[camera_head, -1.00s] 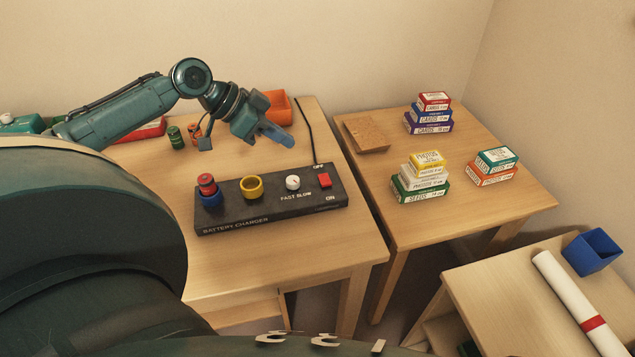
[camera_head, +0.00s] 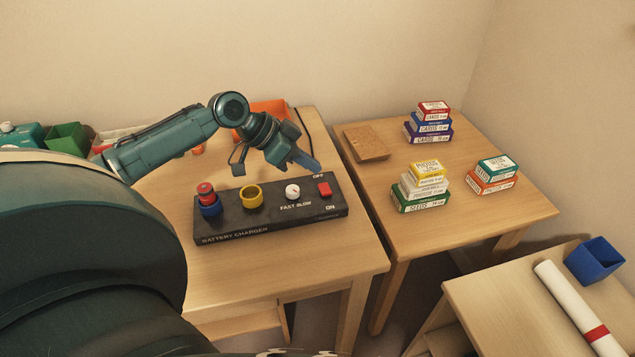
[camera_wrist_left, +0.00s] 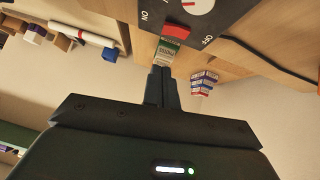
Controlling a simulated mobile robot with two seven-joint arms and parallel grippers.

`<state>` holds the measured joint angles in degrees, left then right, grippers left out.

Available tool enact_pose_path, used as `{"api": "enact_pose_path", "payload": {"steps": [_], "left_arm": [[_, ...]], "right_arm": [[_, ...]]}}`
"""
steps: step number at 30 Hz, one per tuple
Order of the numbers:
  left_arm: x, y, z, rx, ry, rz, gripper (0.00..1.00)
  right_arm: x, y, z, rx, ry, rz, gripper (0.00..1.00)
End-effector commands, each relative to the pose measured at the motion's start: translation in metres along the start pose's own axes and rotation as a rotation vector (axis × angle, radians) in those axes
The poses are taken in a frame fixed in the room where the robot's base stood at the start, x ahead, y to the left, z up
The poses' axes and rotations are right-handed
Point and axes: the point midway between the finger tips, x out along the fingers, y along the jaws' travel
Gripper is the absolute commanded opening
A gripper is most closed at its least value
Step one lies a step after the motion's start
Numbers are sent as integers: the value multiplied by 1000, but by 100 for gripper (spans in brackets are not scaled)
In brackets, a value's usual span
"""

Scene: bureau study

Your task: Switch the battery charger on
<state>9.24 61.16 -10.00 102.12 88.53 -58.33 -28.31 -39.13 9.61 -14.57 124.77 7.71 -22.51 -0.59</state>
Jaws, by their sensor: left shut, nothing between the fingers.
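The battery charger (camera_head: 270,223) is a long black box on the desk. A red rocker switch (camera_head: 324,189) sits at its right end, between the OFF label at the back and the ON label at the front. A white dial (camera_head: 292,191) marked FAST and SLOW is left of it. A red battery stands in the blue ring socket (camera_head: 209,207); the yellow ring socket (camera_head: 251,197) looks empty. My left gripper (camera_head: 313,165) is shut and empty, just behind and above the switch. In the left wrist view its fingertips (camera_wrist_left: 162,70) point towards the red switch (camera_wrist_left: 177,31), apart from it. My right gripper is not in view.
An orange bin (camera_head: 268,112) stands behind my left arm. A black cord runs from the charger's back. The right table (camera_head: 385,200) holds stacked card and seed boxes (camera_head: 422,188) and a brown board (camera_head: 366,143). The desk front is clear.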

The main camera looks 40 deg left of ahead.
Motion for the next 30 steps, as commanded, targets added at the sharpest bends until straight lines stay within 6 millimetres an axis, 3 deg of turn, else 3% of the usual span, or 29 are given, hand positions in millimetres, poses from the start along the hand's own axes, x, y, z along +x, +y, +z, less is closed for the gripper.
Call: {"api": "enact_pose_path", "payload": {"steps": [4, 10, 30], "left_arm": [[30, 0, 1, -1, 1, 1, 0], [47, 0, 23, -1, -1, 0, 0], [57, 1, 32, 2, -1, -2, 0]], "right_arm": [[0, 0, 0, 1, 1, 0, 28], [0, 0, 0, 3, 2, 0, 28], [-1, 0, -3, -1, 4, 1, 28]]}}
